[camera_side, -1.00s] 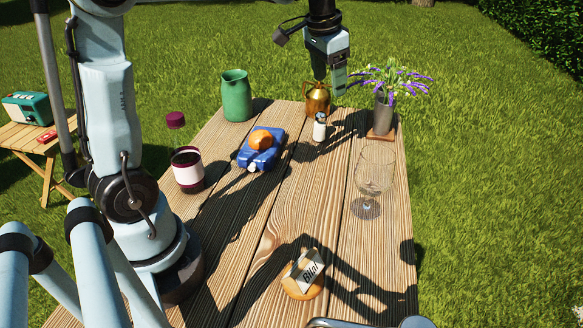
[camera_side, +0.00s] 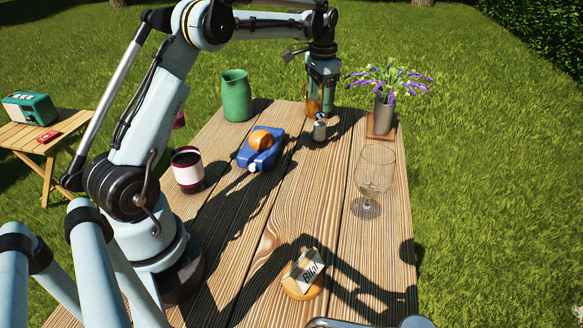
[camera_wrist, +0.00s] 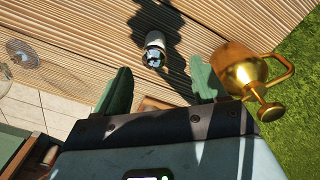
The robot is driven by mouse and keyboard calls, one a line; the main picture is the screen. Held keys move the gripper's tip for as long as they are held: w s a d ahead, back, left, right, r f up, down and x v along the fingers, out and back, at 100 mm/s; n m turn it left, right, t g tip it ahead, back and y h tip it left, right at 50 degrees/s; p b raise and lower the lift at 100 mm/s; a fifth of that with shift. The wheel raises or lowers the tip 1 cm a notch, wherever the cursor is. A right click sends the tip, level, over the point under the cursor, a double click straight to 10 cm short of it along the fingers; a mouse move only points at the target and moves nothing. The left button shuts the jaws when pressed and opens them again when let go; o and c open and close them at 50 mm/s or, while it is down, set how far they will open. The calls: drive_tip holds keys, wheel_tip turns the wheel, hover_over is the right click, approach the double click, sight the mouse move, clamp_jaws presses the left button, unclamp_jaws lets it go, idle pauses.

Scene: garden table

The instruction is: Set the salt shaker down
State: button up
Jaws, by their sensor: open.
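The salt shaker (camera_side: 319,131), a small pale cylinder with a metal top, stands upright on the wooden table toward its far end. In the wrist view, the shaker (camera_wrist: 154,50) lies just past the fingertips, in line with the gap between them. My gripper (camera_side: 321,112) is low over the far part of the table, close behind the shaker in the side view. Its two green fingers (camera_wrist: 160,70) are spread apart with nothing between them. Whether a finger touches the shaker cannot be told.
A brass can (camera_wrist: 245,72) stands close beside the right finger; my gripper partly hides it in the side view. A flower vase (camera_side: 382,112), wine glass (camera_side: 374,172), green jug (camera_side: 236,97), blue container (camera_side: 262,158) and jar (camera_side: 187,172) stand around. The table's middle is clear.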

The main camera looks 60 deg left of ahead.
sight(320, 121)
drive_tip(key=shift+d+f, duration=0.2)
drive_tip(key=shift+f, duration=1.7)
drive_tip(key=shift+d+f, duration=0.2)
drive_tip(key=shift+f, duration=1.65)
drive_tip(key=c, duration=1.3)
drive_tip(key=shift+r, duration=0.1)
